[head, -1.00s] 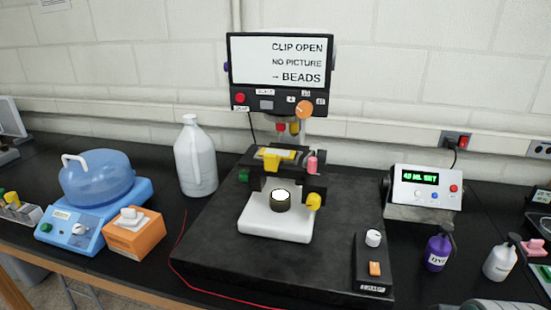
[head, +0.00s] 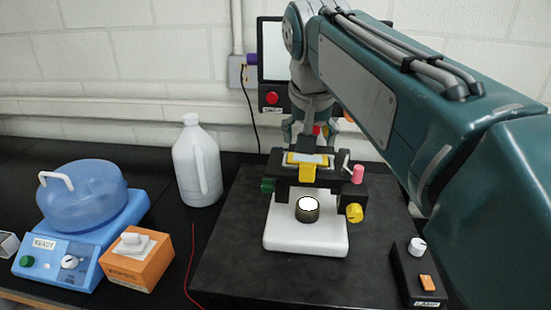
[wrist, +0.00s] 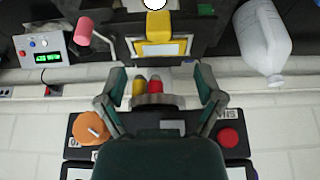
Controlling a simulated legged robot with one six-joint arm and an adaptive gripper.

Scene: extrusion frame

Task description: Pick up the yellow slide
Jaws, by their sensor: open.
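The yellow slide (head: 307,171) lies on the black stage of the microscope, its tab hanging over the stage's front edge. It also shows in the wrist view (wrist: 158,28), upside down near the top. My gripper (head: 311,132) is behind and above the stage in the head view, partly hidden by my own arm. In the wrist view my gripper (wrist: 160,76) has its two fingers spread wide, with nothing held between them. The slide lies beyond the fingertips, apart from them.
Red and yellow objective tips (wrist: 147,87) show between my fingers. A pink knob (head: 357,174) on a lever is at the stage's right, a green knob (head: 267,185) at its left. The microscope's screen (head: 272,50) stands behind my arm. A white jug (head: 190,165) is at left.

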